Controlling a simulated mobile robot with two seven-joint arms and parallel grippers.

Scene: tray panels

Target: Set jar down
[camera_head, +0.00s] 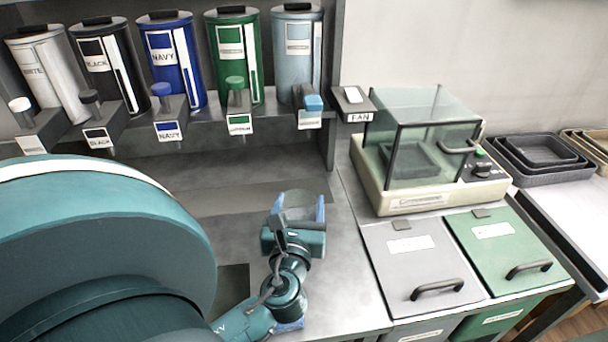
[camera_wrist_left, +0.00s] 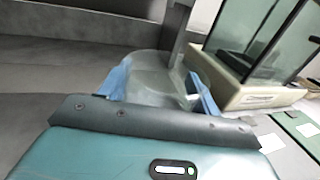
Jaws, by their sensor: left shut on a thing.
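My left gripper (camera_head: 298,208) is over the grey counter, below the row of canisters in the head view. Its blue fingers are shut on a grey, see-through jar (camera_head: 300,198). In the left wrist view the jar (camera_wrist_left: 155,78) sits between the two blue fingers (camera_wrist_left: 158,88), and the gripper body hides its near, lower part. The jar looks upright. I cannot tell whether its base touches the counter. My right gripper is not in view.
Labelled canisters (camera_head: 237,60) with dispensing taps line the back. A clear-lidded machine (camera_head: 420,205) stands to the right, behind a grey bin lid (camera_head: 415,265) and a green bin lid (camera_head: 510,250). Dark trays (camera_head: 545,175) lie far right.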

